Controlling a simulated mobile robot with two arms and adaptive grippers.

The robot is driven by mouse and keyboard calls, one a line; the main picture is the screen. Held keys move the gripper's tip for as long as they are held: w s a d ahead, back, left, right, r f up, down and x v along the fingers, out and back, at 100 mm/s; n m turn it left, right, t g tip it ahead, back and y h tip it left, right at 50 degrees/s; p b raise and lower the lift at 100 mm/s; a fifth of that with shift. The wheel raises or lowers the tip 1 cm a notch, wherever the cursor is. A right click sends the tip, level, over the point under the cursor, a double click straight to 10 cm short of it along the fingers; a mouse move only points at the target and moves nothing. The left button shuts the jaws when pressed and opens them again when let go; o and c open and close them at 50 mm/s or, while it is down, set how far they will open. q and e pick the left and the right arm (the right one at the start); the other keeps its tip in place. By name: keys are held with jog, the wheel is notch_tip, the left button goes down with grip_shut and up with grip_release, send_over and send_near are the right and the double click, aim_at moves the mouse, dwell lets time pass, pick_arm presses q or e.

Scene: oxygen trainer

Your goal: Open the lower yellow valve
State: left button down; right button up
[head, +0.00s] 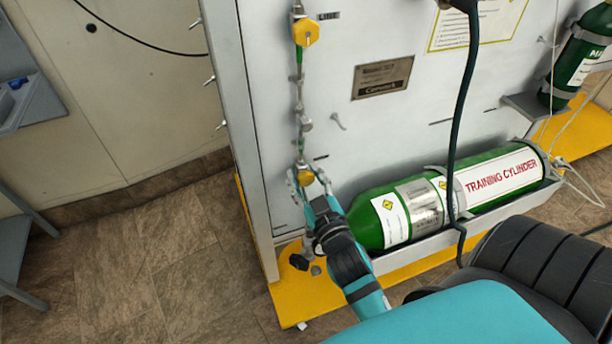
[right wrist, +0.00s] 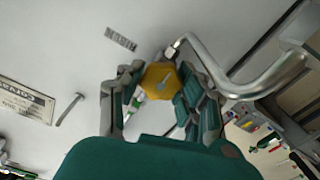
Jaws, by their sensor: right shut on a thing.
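The lower yellow valve (head: 305,177) sits low on the pipe line at the left part of the white panel. My right gripper (head: 304,178) is at this valve, with its fingers on either side of the knob. In the right wrist view the yellow knob (right wrist: 160,79) lies between the two fingers of my right gripper (right wrist: 158,85), which is shut on it. The upper yellow valve (head: 306,32) is higher on the same line, clear of the gripper. My left gripper is not in view.
A green training cylinder (head: 440,195) lies in a cradle right of my right gripper. A dark hose (head: 461,110) hangs in front of the panel. A bent metal pipe (right wrist: 262,85) passes close to the fingers. A yellow base (head: 292,300) runs below; the floor at left is clear.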

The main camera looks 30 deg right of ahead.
aim_at(301, 136)
jog(key=shift+r, duration=0.1)
jog(key=o, duration=1.2)
jog(key=shift+r, duration=0.25)
notch_tip(301, 136, up, 9)
jog(key=shift+r, duration=0.2)
